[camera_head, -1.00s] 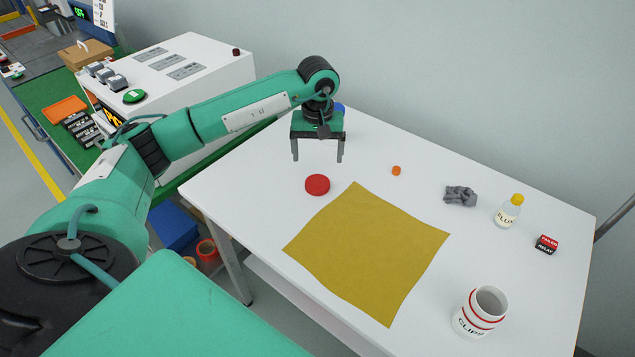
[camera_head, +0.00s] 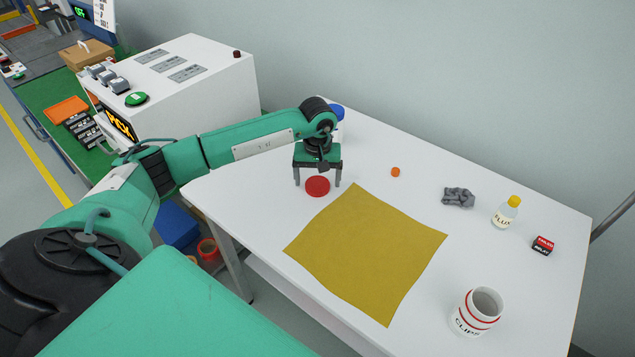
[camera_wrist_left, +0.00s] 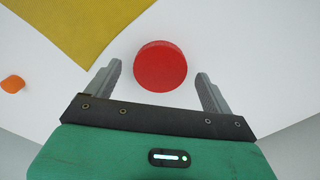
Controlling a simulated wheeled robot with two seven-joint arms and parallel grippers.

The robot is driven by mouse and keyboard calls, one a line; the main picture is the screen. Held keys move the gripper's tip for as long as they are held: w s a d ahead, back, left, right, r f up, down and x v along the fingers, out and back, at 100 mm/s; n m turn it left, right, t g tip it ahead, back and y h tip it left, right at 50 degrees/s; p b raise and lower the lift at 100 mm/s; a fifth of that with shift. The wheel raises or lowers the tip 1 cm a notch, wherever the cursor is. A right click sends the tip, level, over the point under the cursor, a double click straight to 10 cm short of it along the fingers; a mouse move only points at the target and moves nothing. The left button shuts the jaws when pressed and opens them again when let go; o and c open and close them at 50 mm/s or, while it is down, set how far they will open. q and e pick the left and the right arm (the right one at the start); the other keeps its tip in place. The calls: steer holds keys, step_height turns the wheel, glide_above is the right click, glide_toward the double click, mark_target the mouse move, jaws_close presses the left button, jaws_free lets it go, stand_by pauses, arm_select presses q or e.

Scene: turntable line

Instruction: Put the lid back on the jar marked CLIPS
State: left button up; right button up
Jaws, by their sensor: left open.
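The red round lid (camera_head: 317,186) lies flat on the white table, left of the mustard cloth. It also shows in the left wrist view (camera_wrist_left: 161,66), just ahead of and between the finger lines. My left gripper (camera_head: 317,184) is open and empty, its two fingers on either side of the lid. I cannot tell whether the fingertips touch the table. The white jar marked CLIPS (camera_head: 476,312), with red bands, stands upright and open at the table's near right. My right gripper is not in view.
The mustard cloth (camera_head: 368,252) lies between lid and jar. An orange cap (camera_head: 395,172), a grey crumpled rag (camera_head: 458,198), a FLUX bottle (camera_head: 506,213) and a red-black relay box (camera_head: 543,246) stand along the back. A blue-topped item (camera_head: 338,112) is behind my left wrist.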

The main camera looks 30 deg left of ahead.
arm_select(q)
steer(key=shift+f, duration=0.45)
steer(key=c, duration=1)
steer(key=shift+c, duration=0.2)
steer(key=shift+r, duration=0.1)
